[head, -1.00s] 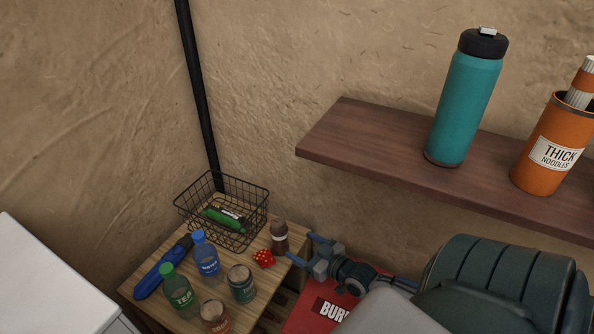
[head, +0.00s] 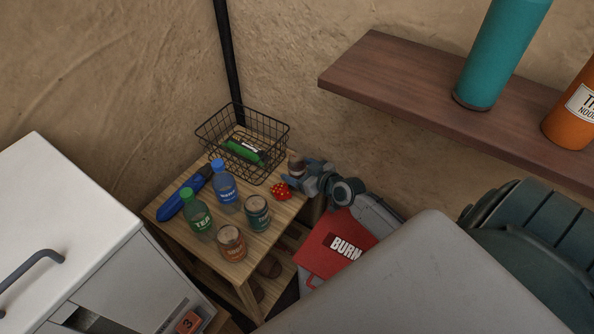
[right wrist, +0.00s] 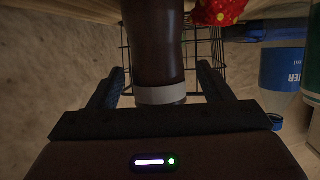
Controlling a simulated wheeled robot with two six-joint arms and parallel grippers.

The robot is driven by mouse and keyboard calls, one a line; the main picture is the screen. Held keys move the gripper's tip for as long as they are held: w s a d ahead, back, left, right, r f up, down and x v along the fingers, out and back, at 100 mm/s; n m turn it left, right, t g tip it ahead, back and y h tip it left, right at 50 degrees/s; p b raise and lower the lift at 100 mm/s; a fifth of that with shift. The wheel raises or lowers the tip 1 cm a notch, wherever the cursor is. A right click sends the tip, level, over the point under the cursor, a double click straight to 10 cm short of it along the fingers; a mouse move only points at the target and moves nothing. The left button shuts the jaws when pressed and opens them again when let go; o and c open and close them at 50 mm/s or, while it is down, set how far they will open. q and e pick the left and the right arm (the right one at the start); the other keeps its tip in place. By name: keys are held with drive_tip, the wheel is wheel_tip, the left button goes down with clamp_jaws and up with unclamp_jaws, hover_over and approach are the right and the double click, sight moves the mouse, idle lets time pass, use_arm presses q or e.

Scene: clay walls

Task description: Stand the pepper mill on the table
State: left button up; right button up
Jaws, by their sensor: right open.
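The pepper mill (head: 296,166) is dark brown with a pale band and stands upright at the back right corner of the small wooden table (head: 190,248). My right gripper (head: 303,178) is at the mill from the right and hides its lower part. In the right wrist view the mill (right wrist: 155,45) rises between the two open fingers of the right gripper (right wrist: 158,85). The picture is upside down there, with the mill's pale band close to the palm. I cannot tell if either finger touches it. My left gripper is not in view.
A black wire basket (head: 215,138) is behind. Water (head: 225,190) and tea (head: 199,221) bottles, cans and a blue object (head: 178,204) crowd the table. A wooden shelf (head: 400,85) juts out above right.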

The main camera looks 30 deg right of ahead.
drive_tip(key=shift+x, duration=1.55)
drive_tip(key=c, duration=1.2)
